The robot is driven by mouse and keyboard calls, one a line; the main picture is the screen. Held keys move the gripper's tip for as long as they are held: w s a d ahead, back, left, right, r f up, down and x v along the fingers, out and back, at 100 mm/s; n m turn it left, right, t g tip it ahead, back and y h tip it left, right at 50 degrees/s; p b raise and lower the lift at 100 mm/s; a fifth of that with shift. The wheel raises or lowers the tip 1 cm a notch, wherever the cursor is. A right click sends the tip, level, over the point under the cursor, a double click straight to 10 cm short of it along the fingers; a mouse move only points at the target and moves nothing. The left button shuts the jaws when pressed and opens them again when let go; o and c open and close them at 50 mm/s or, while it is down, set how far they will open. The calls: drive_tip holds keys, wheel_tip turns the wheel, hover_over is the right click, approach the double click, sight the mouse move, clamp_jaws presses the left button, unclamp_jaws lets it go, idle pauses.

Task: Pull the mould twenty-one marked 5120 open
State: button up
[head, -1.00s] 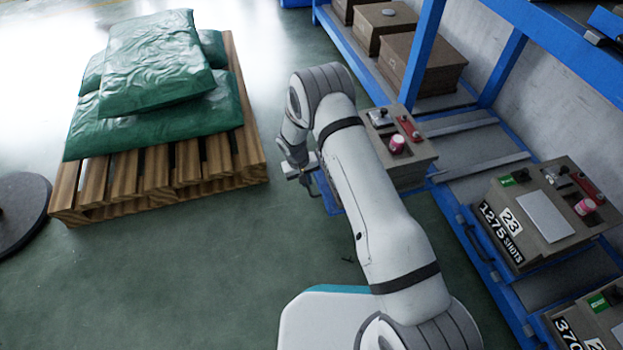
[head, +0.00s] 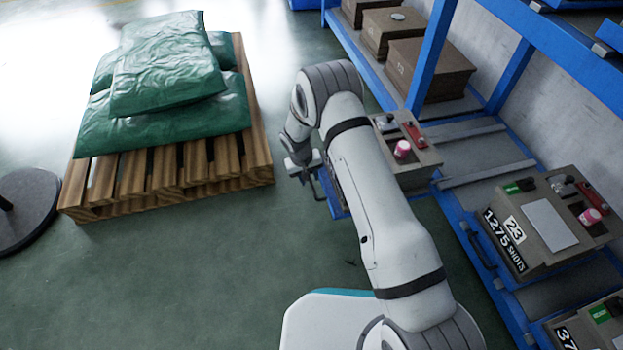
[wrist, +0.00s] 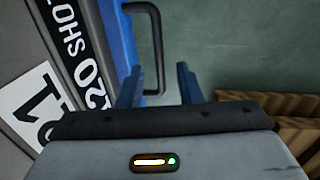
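The mould twenty-one (head: 425,158) is a brown block with a pink cap and a red part on top. It sits on a blue drawer that stands out from the rack into the aisle. In the wrist view its label (wrist: 70,50) shows "21" and "120 SHO", partly cut off. The drawer's black handle (wrist: 158,48) is in front of my gripper (wrist: 159,84). My gripper is open, and the handle bar lies between its fingers in the picture, with no contact visible. In the head view my gripper (head: 303,168) is beside the drawer front; my arm hides part of the mould.
Mould 23 (head: 545,225), marked 1275 shots, sits in the blue rack (head: 432,50) at right. Empty rails (head: 485,170) lie behind the drawn-out mould. A wooden pallet (head: 225,165) with green bags (head: 165,75) stands at left. Green floor (head: 190,270) in between is clear.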

drive_tip(key=shift+s+a+r+p, duration=0.15)
drive_tip(key=shift+r+p, duration=0.1)
drive_tip(key=shift+r, duration=0.5)
drive_tip(key=shift+w+a+r+p, duration=0.1)
drive_tip(key=shift+r+p, duration=0.1)
drive_tip(key=shift+r, duration=0.6)
drive_tip(key=shift+s+a+r+p, duration=0.15)
drive_tip(key=shift+r+p, duration=0.1)
drive_tip(key=shift+r, duration=0.5)
drive_tip(key=shift+w, duration=0.1)
